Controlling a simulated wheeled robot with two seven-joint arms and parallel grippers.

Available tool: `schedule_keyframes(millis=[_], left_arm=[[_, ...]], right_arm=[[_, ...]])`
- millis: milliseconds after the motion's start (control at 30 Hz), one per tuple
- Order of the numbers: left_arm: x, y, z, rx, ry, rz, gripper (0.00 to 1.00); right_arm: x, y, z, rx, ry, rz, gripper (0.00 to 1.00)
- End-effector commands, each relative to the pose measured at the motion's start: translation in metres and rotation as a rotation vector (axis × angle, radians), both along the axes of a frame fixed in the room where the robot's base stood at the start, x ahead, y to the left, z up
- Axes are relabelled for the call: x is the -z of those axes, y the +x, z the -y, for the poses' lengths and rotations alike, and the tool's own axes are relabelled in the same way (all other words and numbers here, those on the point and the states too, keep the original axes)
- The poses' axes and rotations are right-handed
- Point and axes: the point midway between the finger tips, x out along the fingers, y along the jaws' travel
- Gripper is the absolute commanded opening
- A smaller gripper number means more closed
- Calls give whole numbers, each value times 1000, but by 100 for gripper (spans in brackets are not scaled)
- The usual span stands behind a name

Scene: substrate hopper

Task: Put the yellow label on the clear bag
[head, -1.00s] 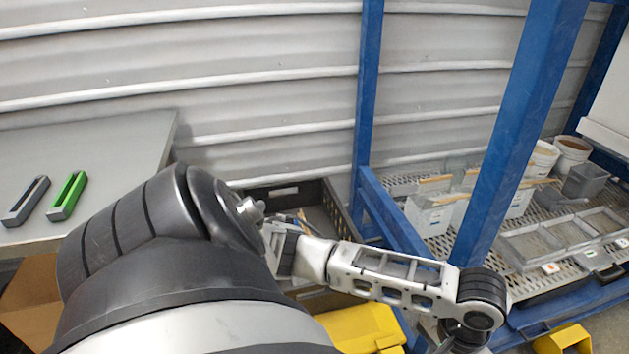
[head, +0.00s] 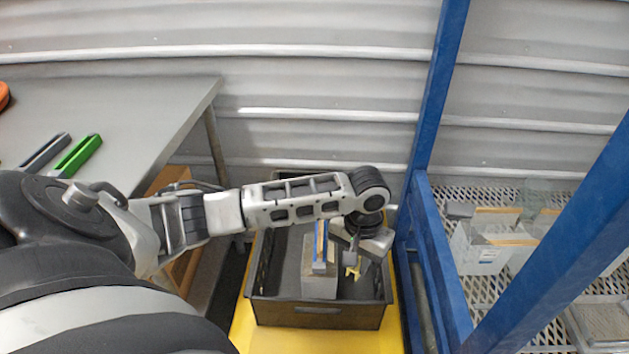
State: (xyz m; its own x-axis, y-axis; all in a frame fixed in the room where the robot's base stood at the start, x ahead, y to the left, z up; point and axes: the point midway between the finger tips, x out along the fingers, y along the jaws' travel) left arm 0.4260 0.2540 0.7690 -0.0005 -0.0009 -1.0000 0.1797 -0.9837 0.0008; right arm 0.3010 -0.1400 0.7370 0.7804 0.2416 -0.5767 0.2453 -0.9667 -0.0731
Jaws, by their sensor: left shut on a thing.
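My left arm reaches from the left over a dark crate (head: 318,312). Its gripper (head: 352,262) points down inside the crate's outline. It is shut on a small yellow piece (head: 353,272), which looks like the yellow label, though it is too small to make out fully. Beside it in the crate stands a grey block-like holder (head: 319,283) with blue and yellow upright strips. I cannot pick out the clear bag with certainty; a see-through item (head: 552,192) stands on the rack at right. My right gripper is not in view.
The crate sits on a yellow base (head: 262,340). A blue frame post (head: 438,90) and rail stand between the crate and the perforated rack (head: 480,190) with white containers (head: 478,250). A grey table (head: 120,120) at left holds a green tool (head: 78,155) and a grey one.

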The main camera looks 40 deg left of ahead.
Motion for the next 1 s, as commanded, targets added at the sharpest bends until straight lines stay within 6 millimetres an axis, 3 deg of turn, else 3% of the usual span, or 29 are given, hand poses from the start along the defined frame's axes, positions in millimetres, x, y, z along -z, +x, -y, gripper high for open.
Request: schedule_keyframes(millis=[33,200,400,500,733,1000], left_arm=[[3,18,-22,-59,4,3,0],[0,63,-88,-239,1,5,0],[-11,93,-154,-424,-1,4,0],[-15,98,-174,-485,-1,2,0],[-15,102,-191,-535,0,0,0],[7,101,-191,-535,1,0,0]], right_arm=[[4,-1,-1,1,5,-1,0],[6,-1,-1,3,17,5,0],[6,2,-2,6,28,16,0],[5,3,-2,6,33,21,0],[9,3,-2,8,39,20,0],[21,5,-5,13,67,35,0]])
